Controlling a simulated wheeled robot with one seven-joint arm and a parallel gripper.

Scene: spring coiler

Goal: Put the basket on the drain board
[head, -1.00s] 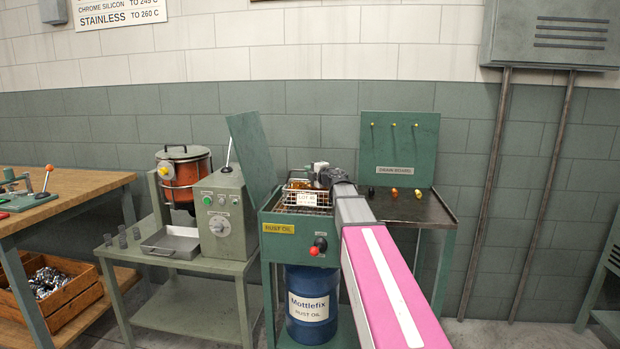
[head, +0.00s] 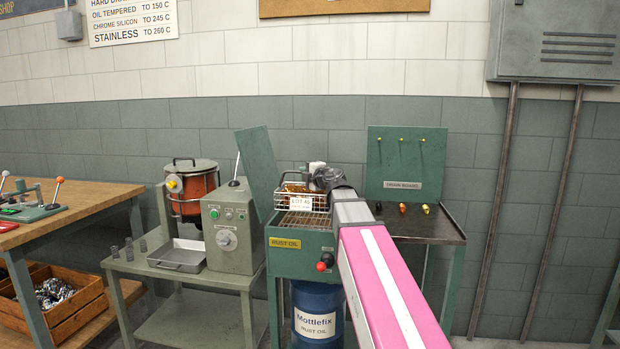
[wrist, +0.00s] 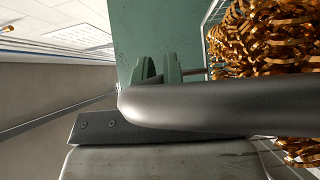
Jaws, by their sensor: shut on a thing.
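The wire basket (head: 289,200) carries a "LOT 40" tag and holds coppery coiled springs. It hangs above the open top of the green rust oil tank (head: 290,240), with the tank's grate showing below it. My gripper (head: 322,178) is shut on the basket at its right end; my arm partly hides it. In the wrist view the basket's wire edge and springs (wrist: 262,45) fill the right side, and a dark gripper part covers the middle. The drain board (head: 425,228) is a dark metal tray to the right, with a labelled green back panel (head: 405,160).
The tank's raised lid (head: 257,170) stands left of the basket. Small coloured knobs or pieces (head: 403,208) sit at the drain board's back edge. The tray's visible surface is otherwise clear. A grey control box (head: 230,228) and copper pot (head: 192,190) stand left.

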